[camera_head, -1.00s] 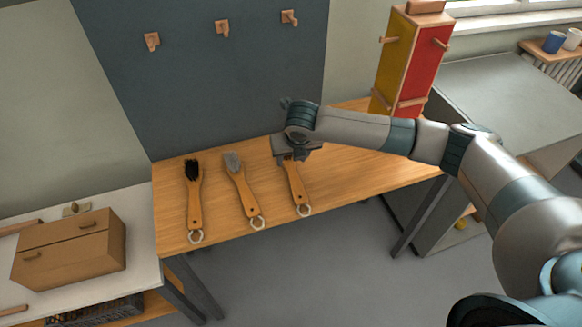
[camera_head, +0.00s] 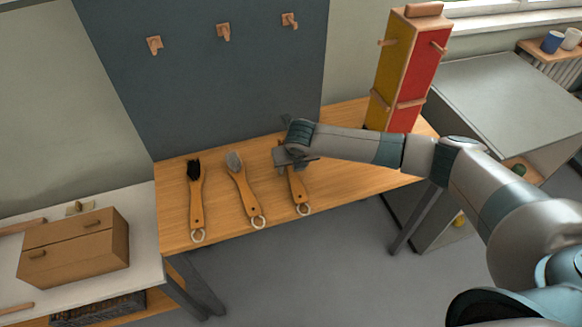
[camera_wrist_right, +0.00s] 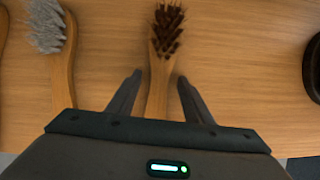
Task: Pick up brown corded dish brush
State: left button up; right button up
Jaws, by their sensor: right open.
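The brown corded dish brush (camera_wrist_right: 167,30) lies on the wooden table, with dark brown bristles and a wooden handle. In the head view its handle (camera_head: 300,190) and cord loop show at the right of the row, while my gripper hides its head. My right gripper (camera_wrist_right: 158,98) is open, with one finger on each side of the handle just below the bristles, and no contact is visible. In the head view my right gripper (camera_head: 292,165) is over the brush's upper part. My left gripper is not in view.
A grey-bristled brush (camera_head: 240,183) and a black-bristled brush (camera_head: 196,200) lie to the left on the table (camera_head: 350,180). A red and yellow box (camera_head: 405,70) stands behind my right arm. Pegs (camera_head: 223,32) line the dark panel. A dark rounded object (camera_wrist_right: 313,68) lies at the right edge of the wrist view.

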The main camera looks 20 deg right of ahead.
jog(key=shift+c, duration=0.7)
jog(key=c, duration=1)
jog(key=shift+r, duration=0.1)
jog(key=shift+r+b, duration=0.3)
jog(key=shift+r, duration=0.05)
notch_tip(320, 180, up, 3)
jog(key=shift+d+r+b, duration=0.15)
jog(key=shift+b, duration=0.6)
jog(key=s+d+r+b, duration=0.1)
jog(key=s+d+r, duration=0.1)
jog(key=d, duration=0.1)
jog(key=s+d+r+b, duration=0.1)
jog(key=s+d+r, duration=0.1)
jog(key=d, duration=0.1)
jog(key=s+d+r+b, duration=0.1)
jog(key=s+d+r, duration=0.2)
